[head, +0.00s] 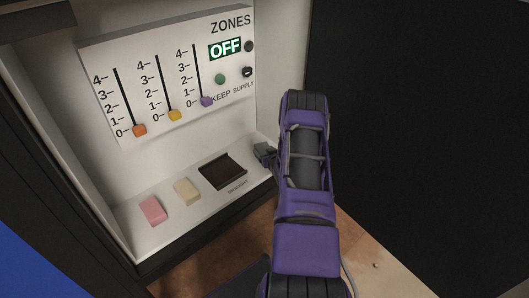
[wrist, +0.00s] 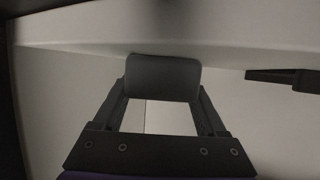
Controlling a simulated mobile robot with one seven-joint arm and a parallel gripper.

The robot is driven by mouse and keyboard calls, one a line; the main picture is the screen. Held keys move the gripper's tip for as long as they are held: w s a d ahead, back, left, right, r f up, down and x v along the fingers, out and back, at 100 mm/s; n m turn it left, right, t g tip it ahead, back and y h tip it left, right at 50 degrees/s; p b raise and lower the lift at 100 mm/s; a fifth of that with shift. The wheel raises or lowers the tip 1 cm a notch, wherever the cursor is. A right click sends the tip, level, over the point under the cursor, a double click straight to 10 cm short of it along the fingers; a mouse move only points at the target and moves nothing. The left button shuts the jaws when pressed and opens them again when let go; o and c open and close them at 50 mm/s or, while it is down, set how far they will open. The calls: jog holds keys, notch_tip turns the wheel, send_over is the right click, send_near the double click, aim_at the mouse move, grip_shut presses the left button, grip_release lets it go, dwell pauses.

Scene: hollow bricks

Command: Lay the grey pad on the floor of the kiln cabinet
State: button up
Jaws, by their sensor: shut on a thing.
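My gripper (wrist: 163,92) is shut on the grey pad (wrist: 162,76), a dark grey block with rounded corners between the fingertips in the wrist view. In the head view my gripper (head: 264,153) is at the right end of the kiln cabinet floor (head: 160,235), low and close to the right wall. The pad cannot be told apart from the fingers there. A pink pad (head: 153,210) and a cream pad (head: 187,191) lie on the floor, to the left of a dark brown square (head: 222,171). Whether the grey pad touches the floor cannot be told.
A panel (head: 150,85) on the back wall has orange, yellow and purple sliders at 0 and a sign (head: 225,48) reading OFF. A small labelled strip (head: 238,186) lies before the brown square. A black surface (head: 420,130) fills the right side.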

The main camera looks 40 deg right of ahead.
jog(key=o, duration=1.3)
jog(key=shift+c, duration=0.2)
jog(key=shift+r+p, duration=0.25)
jog(key=shift+p, duration=0.15)
jog(key=p+v, duration=0.1)
jog(key=v, duration=1.1)
